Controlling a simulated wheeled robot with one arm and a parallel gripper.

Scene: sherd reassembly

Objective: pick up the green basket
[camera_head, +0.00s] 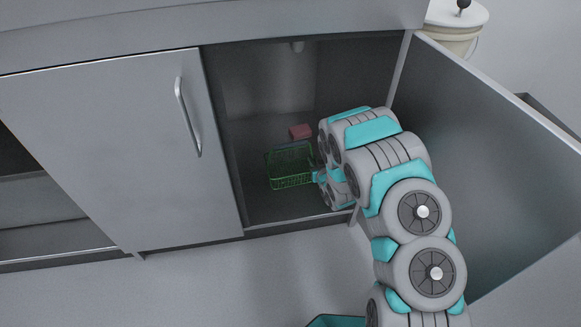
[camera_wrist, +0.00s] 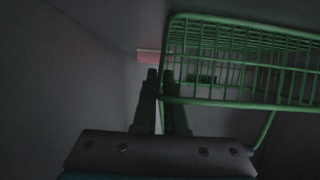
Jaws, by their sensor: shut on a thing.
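The green wire basket (camera_head: 290,180) stands on the floor of the open cabinet, right beside the end of my arm. It also shows large at the upper right of the wrist view (camera_wrist: 238,103). My gripper (camera_wrist: 164,76) is inside the cabinet, its two dark fingers close together at the left end of the basket as the wrist view sees it. The fingers are shut on the basket's wire edge. In the head view the fingers are mostly hidden by my own wrist.
A red block (camera_head: 300,131) lies behind the basket. The open cabinet door (camera_head: 480,150) stands to the right of my arm. A closed door (camera_head: 110,140) with a bar handle is on the left. A white bucket (camera_head: 455,30) stands beyond the open door.

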